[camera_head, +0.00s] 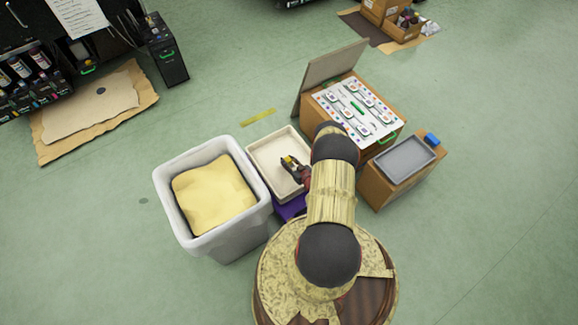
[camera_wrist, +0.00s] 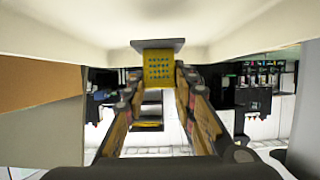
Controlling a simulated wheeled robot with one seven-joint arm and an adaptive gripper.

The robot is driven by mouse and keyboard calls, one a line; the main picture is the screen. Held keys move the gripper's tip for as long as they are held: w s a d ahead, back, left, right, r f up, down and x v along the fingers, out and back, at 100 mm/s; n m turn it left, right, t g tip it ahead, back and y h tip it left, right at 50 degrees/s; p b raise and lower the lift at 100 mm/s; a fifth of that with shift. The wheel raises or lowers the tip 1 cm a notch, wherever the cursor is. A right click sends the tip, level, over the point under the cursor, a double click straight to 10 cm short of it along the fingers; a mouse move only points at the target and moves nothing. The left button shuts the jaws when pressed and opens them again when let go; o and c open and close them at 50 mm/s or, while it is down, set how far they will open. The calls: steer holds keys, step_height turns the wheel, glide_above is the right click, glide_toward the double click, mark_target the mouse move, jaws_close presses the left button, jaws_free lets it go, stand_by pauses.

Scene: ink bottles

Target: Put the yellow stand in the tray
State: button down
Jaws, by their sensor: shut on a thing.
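My gripper (camera_head: 291,165) is over the cream tray (camera_head: 262,150), left of my arm in the head view. The yellow stand (camera_wrist: 158,66) shows in the wrist view as a yellow block with rows of small dark marks and a flat dark grey plate at its end. My gripper (camera_wrist: 158,84) is shut on it, with a finger on each side. The plate is close to a pale surface; I cannot tell whether they touch. In the head view only a small yellow bit of the stand (camera_head: 287,160) shows, the rest hidden by the fingers.
A white bin with a yellow liner (camera_head: 213,195) stands just left of the cream tray. A box with a marked panel (camera_head: 352,106) and raised lid is behind. A grey tray (camera_head: 405,158) sits on a brown box at right. Green floor is open around.

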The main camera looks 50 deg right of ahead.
steer(key=shift+d+f, duration=0.2)
steer(key=shift+f, duration=0.1)
steer(key=f+b, duration=0.2)
steer(key=f, duration=0.1)
steer(key=shift+w+d+f, duration=0.15)
steer(key=shift+d+f, duration=0.05)
steer(key=shift+r, duration=0.1)
steer(key=c, duration=1.5)
jaws_free()
steer(key=shift+o, duration=0.2)
